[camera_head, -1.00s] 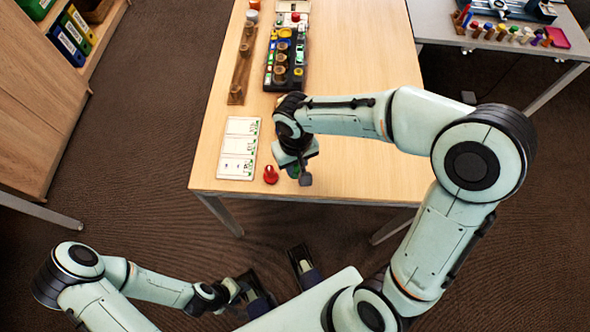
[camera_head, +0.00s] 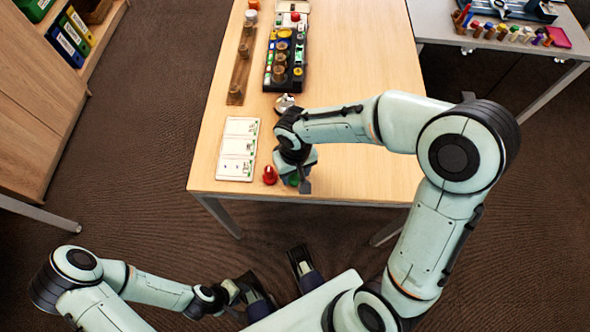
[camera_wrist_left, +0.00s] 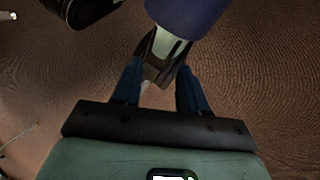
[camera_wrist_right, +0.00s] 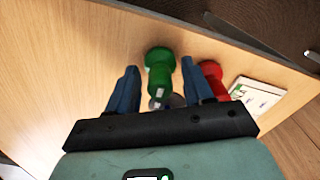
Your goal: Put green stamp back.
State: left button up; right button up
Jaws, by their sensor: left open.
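The green stamp (camera_head: 293,181) is on the table near its front edge, partly hidden by my right gripper (camera_head: 299,178) in the head view. In the right wrist view the green stamp (camera_wrist_right: 159,62) is between the two open fingers, with a narrow gap on each side. A red stamp (camera_head: 270,175) stands just to its left; it also shows in the right wrist view (camera_wrist_right: 211,74). My left gripper (camera_head: 240,290) is open and empty, low in front of the table over the floor; the left wrist view (camera_wrist_left: 158,78) shows nothing between its fingers.
A white card with panels (camera_head: 238,148) lies left of the stamps. Behind are a dark tray of coloured pieces (camera_head: 268,80), a wooden rack (camera_head: 236,97) and a small silver item (camera_head: 284,102). The table's right side is clear. A second table (camera_head: 440,25) holds colourful items.

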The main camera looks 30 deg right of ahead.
jog(key=shift+r, duration=0.25)
notch_tip(320, 180, up, 12)
jog(key=p, duration=0.2)
jog(key=shift+p, duration=0.35)
jog(key=shift+f, duration=0.1)
